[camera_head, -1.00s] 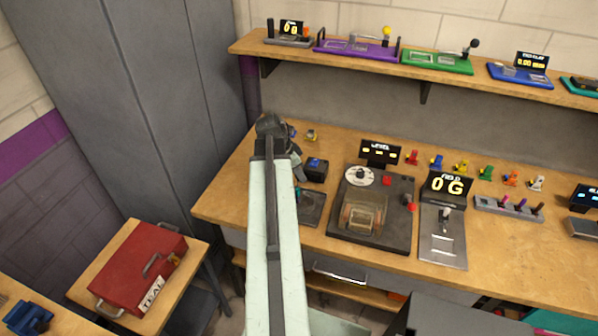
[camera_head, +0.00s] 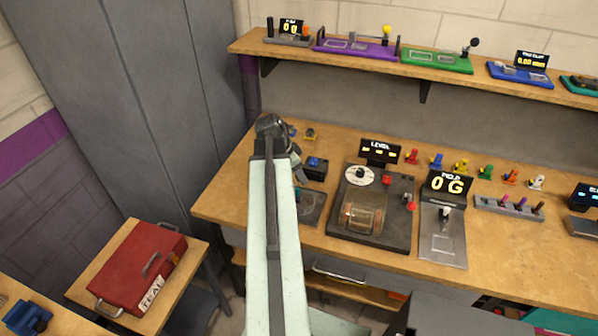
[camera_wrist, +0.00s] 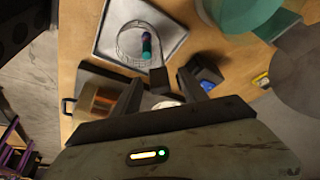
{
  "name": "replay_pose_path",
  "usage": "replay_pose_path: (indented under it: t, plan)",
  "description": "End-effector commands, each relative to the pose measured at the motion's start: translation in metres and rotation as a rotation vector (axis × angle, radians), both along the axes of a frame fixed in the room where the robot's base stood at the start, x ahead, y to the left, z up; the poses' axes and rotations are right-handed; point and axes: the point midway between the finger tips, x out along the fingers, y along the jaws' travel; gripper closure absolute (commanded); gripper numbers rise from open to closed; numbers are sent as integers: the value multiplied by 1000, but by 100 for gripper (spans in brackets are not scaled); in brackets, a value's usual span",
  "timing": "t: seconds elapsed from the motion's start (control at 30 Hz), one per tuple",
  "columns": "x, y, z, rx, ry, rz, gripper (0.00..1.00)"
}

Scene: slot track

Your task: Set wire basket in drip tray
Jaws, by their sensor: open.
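The wire basket (camera_wrist: 119,42) is a thin round wire ring with a dark block-like handle (camera_wrist: 158,79), seen in the wrist view. It appears within the outline of the square grey drip tray (camera_wrist: 172,22); whether it rests on the tray floor is hard to tell. A teal and purple tube (camera_wrist: 146,46) stands inside the ring. My gripper (camera_wrist: 162,88) is open, its two dark fingers on either side of the handle, with visible gaps. In the head view the drip tray (camera_head: 314,208) is partly behind my arm, and the basket is not clear.
Right of the tray is a dark machine (camera_head: 340,228) with a clear drum (camera_head: 362,217). A small blue-topped block (camera_head: 315,166) stands behind the tray. A field meter (camera_head: 443,250) stands farther right. A red case (camera_head: 140,270) sits on a side stand at left.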

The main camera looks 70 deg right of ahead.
Motion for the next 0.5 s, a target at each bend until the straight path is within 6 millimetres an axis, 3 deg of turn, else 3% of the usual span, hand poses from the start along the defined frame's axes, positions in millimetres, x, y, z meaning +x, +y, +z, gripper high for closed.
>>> replay_pose_path:
  t: [0.4,0.5]
  plan:
    - [16,18,67,1,1,1,49]
    - [19,21,73,1,1,0,49]
